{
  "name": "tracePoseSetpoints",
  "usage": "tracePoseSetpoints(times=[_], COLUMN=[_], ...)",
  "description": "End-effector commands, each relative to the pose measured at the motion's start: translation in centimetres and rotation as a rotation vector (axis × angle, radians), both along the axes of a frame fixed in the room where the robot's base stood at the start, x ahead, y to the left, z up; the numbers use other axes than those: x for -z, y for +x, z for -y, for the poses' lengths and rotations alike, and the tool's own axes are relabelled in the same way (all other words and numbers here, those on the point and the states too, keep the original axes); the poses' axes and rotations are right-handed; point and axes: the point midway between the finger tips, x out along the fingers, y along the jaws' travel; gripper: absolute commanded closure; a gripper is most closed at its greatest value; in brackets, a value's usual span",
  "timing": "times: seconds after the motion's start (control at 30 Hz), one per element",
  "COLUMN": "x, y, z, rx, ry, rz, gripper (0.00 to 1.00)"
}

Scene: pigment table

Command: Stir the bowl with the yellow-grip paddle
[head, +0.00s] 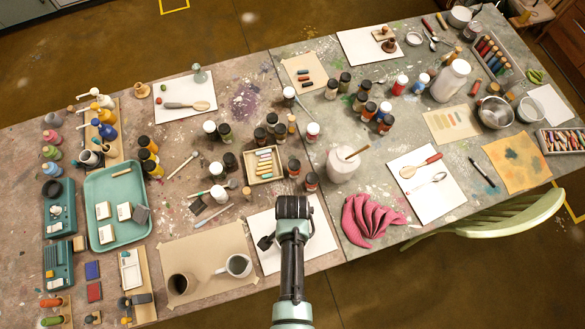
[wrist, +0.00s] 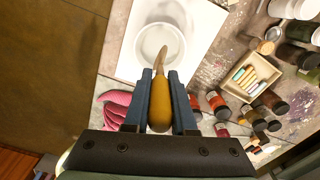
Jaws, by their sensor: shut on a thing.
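The yellow-grip paddle (wrist: 159,108) is in my gripper (wrist: 159,76), its rounded grip between the two blue fingers in the wrist view. My gripper is shut on it. Its far end points towards a pale round bowl (wrist: 142,44) on a white sheet; I cannot tell whether it touches the bowl. In the head view my gripper (head: 294,208) is over the white sheet (head: 318,240) at the table's near edge. There the bowl and the paddle are hidden by my arm.
A pink cloth (head: 368,218) lies right of my gripper. A white jar (head: 342,165) with a stick stands beyond it. A small tray of pastels (head: 264,180) and several dark-capped jars stand behind. Two mugs, one white (head: 238,266), stand on brown paper to the left.

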Motion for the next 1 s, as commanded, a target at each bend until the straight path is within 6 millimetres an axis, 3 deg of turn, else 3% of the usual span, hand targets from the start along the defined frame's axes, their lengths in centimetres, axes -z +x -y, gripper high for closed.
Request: tracePoseSetpoints(times=[0.27, 0.77, 1.0], x=[-0.1, -4.5, -5.1], y=[0.0, 0.0, 0.0], z=[0.0, 0.0, 0.0], rx=[0.0, 0.0, 0.0], ry=[0.001, 0.0, 0.0], rz=[0.001, 0.001, 0.0], gripper=[1.0, 1.0, 1.0])
